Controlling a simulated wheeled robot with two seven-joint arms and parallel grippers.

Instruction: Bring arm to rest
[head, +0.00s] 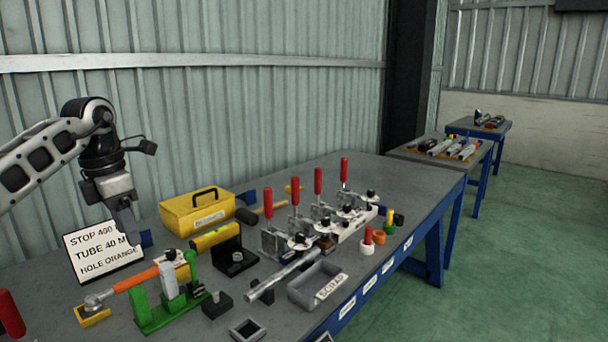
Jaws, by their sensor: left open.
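My left arm comes in from the left. Its gripper (131,222) points down over the back left of the workbench (365,172), by the right edge of a white sign (101,250). The sign reads "STOP 400", "TUBE 40 M" and "HOLE ORANGE", and the gripper hides part of it. The gripper is open, and I see nothing held in it. Whether it touches the sign I cannot tell. My right gripper is not in view.
A yellow case (196,214) stands right of the gripper. Red-handled clamps (318,182), a metal tube (285,276) and a grey scrap bin (318,286) fill the middle. The bench's far end is clear.

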